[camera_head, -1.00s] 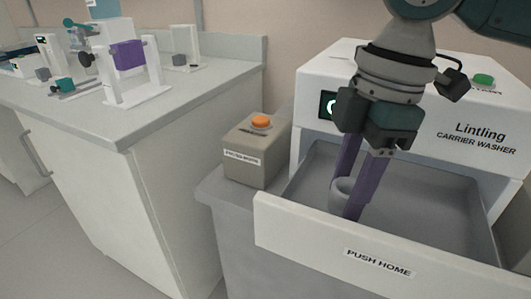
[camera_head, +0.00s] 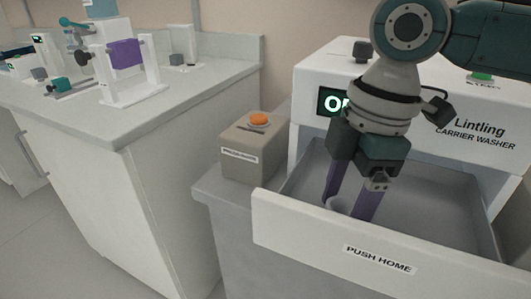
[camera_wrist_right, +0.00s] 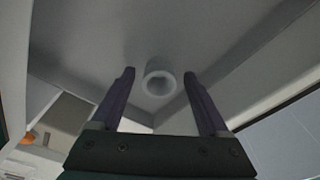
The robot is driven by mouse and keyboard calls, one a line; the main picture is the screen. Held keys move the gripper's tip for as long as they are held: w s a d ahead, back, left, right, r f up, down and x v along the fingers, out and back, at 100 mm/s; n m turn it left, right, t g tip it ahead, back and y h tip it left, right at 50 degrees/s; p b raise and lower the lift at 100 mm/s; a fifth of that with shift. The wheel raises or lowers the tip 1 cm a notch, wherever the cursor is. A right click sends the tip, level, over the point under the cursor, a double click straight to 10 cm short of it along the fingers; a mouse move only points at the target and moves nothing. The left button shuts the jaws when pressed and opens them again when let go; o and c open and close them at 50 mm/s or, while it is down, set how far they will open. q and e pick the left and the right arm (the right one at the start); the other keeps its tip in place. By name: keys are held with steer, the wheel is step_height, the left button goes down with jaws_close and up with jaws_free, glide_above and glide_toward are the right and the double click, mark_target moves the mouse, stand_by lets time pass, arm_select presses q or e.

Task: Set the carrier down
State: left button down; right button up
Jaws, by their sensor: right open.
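The carrier, a small grey hollow cylinder (camera_head: 338,205), is in the open drawer (camera_head: 440,210) of the carrier washer, near its front left corner. Its lower part is hidden behind the drawer's front wall. In the right wrist view the carrier (camera_wrist_right: 158,84) shows its round open end between the two fingers, with a gap on each side. My right gripper (camera_head: 346,208) is open, its purple fingers pointing down into the drawer on either side of the carrier. The right wrist view also shows these fingers (camera_wrist_right: 159,76) spread apart. My left gripper is not in view.
The white washer (camera_head: 470,130) stands behind the drawer, with a lit display (camera_head: 334,103). The drawer front (camera_head: 340,245) reads "PUSH HOME". A beige box (camera_head: 250,155) with an orange button is at its left. A counter with lab devices (camera_head: 125,60) stands further left.

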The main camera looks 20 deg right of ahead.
mark_target(352, 204)
step_height(352, 204, up, 12)
steer(key=d+p, duration=0.1)
steer(key=p, duration=0.1)
steer(key=shift+s+d+r, duration=0.15)
steer(key=shift+s, duration=0.05)
stand_by(0.3)
